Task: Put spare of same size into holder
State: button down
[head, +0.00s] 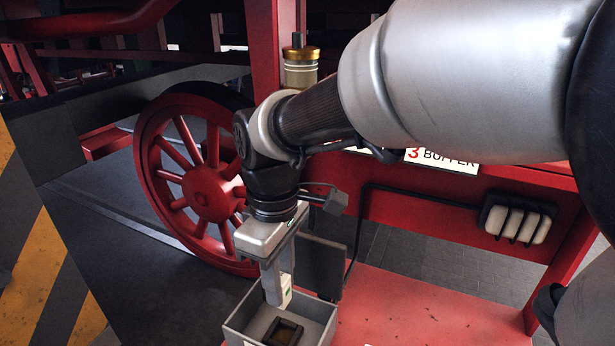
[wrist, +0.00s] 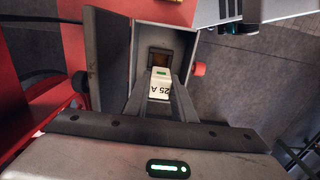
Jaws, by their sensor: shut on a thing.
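My gripper (head: 276,290) points down over an open grey box (head: 241,314) in the head view. It is shut on a white spare (wrist: 160,84) marked "25 A", with a small green label, seen between the fingers in the wrist view. A dark, square-framed holder (head: 284,331) with a brownish inside sits in the box. The holder also shows in the wrist view (wrist: 158,57), just beyond the spare's end. The spare is above and close to the holder; I cannot tell whether they touch. The fingers hide part of the spare in the head view.
The box's dark lid (head: 320,264) stands open behind it. A red knob (wrist: 199,69) is on the box's side. A red spoked wheel (head: 208,190) is behind, left. A black cable (head: 400,191) runs to a caged lamp (head: 520,222). The red deck (head: 430,310) at right is clear.

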jog(key=shift+f+b, duration=3.15)
jog(key=shift+f, duration=0.85)
jog(key=shift+f+b, duration=0.9)
jog(key=shift+f, duration=0.4)
jog(key=c, duration=1.4)
grip_release()
